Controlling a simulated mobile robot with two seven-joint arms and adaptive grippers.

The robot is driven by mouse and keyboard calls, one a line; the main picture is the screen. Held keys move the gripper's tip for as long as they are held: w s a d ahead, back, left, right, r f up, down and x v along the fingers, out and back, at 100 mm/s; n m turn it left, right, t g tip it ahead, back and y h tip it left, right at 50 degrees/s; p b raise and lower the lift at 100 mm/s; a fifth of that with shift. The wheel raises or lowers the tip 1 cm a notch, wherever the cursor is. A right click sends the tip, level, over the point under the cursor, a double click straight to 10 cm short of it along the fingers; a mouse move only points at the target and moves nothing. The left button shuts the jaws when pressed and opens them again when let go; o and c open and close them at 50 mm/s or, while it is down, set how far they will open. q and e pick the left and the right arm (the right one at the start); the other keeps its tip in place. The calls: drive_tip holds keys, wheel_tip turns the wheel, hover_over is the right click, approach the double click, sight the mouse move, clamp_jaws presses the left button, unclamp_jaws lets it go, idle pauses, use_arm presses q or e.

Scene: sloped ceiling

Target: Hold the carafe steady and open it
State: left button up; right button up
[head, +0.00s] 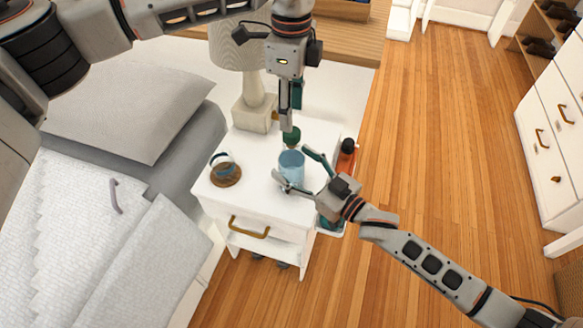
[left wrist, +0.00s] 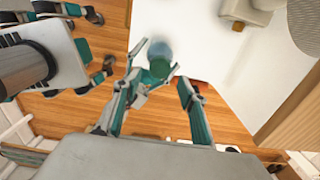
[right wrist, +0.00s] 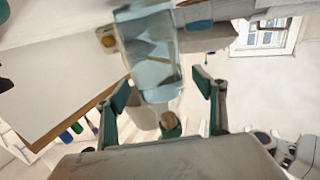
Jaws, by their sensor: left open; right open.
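The carafe (head: 291,168) is a translucent blue vessel standing on the white nightstand (head: 243,200). A round dark green stopper (head: 291,137) shows at its top, just below my left gripper (head: 288,122). The left gripper points down, open, and the stopper also shows ahead of its fingers in the left wrist view (left wrist: 160,68). My right gripper (head: 302,168) is open, with one finger on each side of the carafe. In the right wrist view the carafe body (right wrist: 150,65) is between the fingers; contact cannot be told.
A mug (head: 222,160) with a wooden coaster (head: 226,175) is left of the carafe. A lamp (head: 254,108) stands behind. A bed (head: 120,120) borders the nightstand on the left. Wooden floor (head: 430,150) is open on the right.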

drive_tip(key=shift+w+a, duration=0.45)
drive_tip(key=shift+a, duration=0.05)
